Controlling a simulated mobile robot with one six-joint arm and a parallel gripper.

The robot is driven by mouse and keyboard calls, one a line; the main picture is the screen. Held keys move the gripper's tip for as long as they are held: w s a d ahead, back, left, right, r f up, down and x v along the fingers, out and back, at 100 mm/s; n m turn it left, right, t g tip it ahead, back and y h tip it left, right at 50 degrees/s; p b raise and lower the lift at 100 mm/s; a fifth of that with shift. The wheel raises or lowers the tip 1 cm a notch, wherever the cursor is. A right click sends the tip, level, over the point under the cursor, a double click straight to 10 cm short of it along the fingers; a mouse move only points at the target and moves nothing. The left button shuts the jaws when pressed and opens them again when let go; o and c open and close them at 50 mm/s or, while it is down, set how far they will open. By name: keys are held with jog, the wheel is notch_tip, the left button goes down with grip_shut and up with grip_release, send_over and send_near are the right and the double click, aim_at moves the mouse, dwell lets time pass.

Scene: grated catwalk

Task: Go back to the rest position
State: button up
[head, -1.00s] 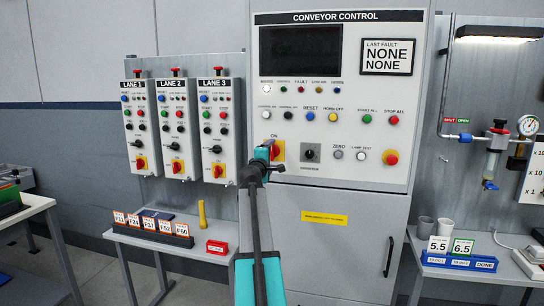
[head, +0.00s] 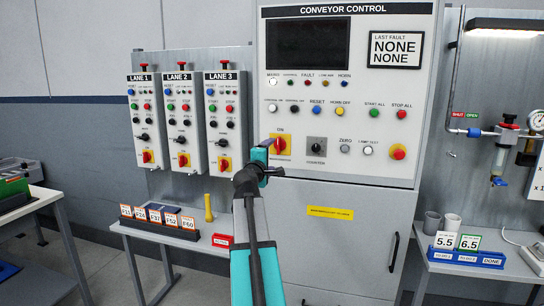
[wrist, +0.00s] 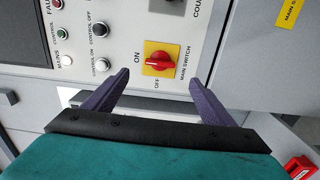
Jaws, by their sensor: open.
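My gripper (wrist: 158,80) is open and empty. Its two dark purple fingers stand apart in the wrist view, with the red main switch (wrist: 160,63) on its yellow plate beyond and between them. Bare panel shows around the switch, and the fingers look clear of it.
The conveyor control cabinet (head: 330,240) fills the centre. Lane boxes (head: 184,120) hang to its left above a low bench (head: 165,238) with number tags. A right bench (head: 440,268) holds cups and a blue rack (head: 466,257). Grey floor shows at lower left.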

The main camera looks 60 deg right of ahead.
jog(key=shift+s+a, duration=0.15)
jog(key=shift+a, duration=0.3)
dwell(0.3)
